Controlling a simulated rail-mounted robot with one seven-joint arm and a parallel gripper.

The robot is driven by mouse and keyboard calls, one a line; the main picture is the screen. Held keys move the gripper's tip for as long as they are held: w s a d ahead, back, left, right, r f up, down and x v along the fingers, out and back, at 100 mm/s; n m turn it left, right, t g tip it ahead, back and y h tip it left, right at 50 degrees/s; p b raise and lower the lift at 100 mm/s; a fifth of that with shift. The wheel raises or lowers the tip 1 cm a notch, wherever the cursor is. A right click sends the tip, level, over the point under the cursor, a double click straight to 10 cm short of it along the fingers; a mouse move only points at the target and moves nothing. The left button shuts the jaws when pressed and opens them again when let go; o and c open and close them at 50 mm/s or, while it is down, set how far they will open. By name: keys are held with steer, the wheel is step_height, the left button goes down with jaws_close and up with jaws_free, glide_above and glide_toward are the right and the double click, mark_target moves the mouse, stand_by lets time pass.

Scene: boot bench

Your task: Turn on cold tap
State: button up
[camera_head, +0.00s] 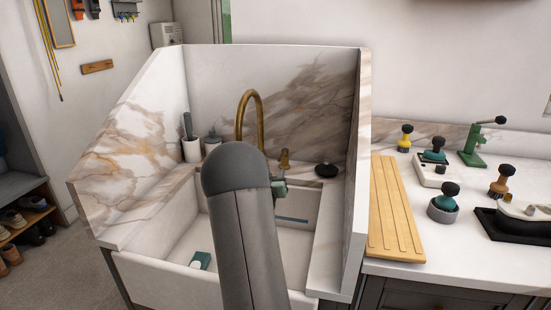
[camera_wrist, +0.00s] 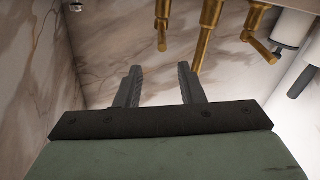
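The brass tap's tall curved spout (camera_head: 250,98) rises at the back of the marble-walled sink. A brass handle (camera_head: 284,158) shows right of the spout in the head view. In the wrist view the spout (camera_wrist: 208,38) hangs from the top edge, with one brass handle (camera_wrist: 162,24) to its left and another lever handle (camera_wrist: 258,38) to its right. No hot or cold mark is visible. My gripper (camera_wrist: 160,68) is open and empty, its fingers pointing toward the left handle and spout, apparently apart from both. In the head view my arm hides most of the gripper and the other handle.
White marble walls (camera_head: 120,160) enclose the sink basin (camera_head: 170,255) on both sides and behind. Cups (camera_head: 191,150) stand at the back left and a black round item (camera_head: 326,170) at the back right.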

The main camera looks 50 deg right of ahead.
steer(key=p, duration=0.1)
glide_toward(284, 151)
steer(key=x, duration=0.5)
steer(key=shift+w+d, duration=0.1)
steer(key=shift+f, duration=0.1)
jaws_close()
